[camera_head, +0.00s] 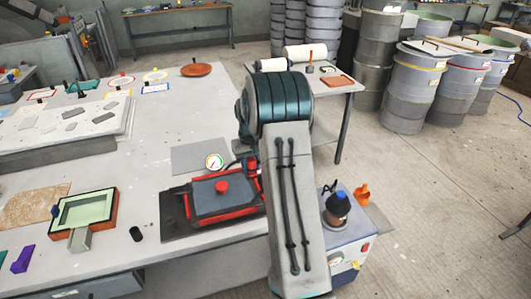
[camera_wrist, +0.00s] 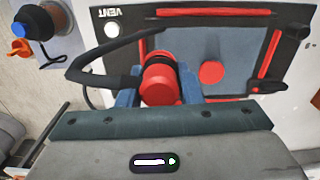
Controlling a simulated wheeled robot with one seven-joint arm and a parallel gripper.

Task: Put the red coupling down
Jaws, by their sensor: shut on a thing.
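The red coupling (camera_wrist: 160,82) sits between the two blue fingers of my gripper (camera_wrist: 158,88) in the wrist view. My gripper is shut on it. A black hose (camera_wrist: 85,62) curves away from the coupling to the left. In the head view my arm covers most of the gripper, and a small red part of the coupling (camera_head: 252,165) shows at its left edge. The flat grey mould with red edging (camera_head: 215,195) lies beside it on the table, with a red knob on top, also seen in the wrist view (camera_wrist: 211,72). I cannot tell whether the coupling touches anything below.
A round gauge (camera_head: 214,161) stands behind the mould. A pump unit (camera_head: 346,240) and an orange cup (camera_head: 361,193) are to the right. A green-lined orange mould (camera_head: 85,210) lies at the left. A "VENT" label (camera_wrist: 114,13) marks the panel's corner. The table's middle has bare room.

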